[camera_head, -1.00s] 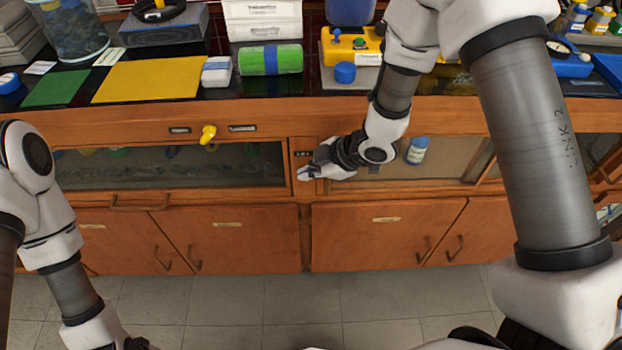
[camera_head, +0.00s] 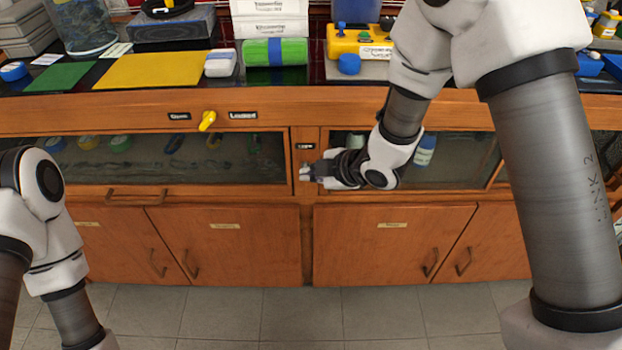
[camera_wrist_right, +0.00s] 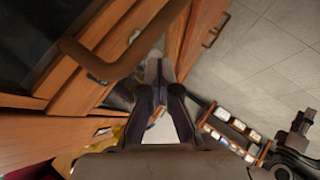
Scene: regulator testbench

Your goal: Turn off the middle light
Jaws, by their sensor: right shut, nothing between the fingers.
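My right gripper (camera_head: 306,172) is in front of the wooden post (camera_head: 308,135) between the two glass-fronted compartments, with its fingers pointing left. It is shut and empty. In the right wrist view the closed fingers (camera_wrist_right: 160,75) point up toward blurred cabinet wood. A small dark label (camera_head: 305,146) sits on the post just above the fingertips. The gripper may hide a switch there; I cannot tell whether it touches the post. No light is clearly identifiable. My left gripper is outside the view.
A yellow knob (camera_head: 208,121) sits between two labels on the front rail. The left glass compartment (camera_head: 90,165) holds several coloured rolls; a blue-capped bottle (camera_head: 425,150) stands behind the right glass. A drawer handle (camera_wrist_right: 95,65) is close to the gripper. The floor is clear.

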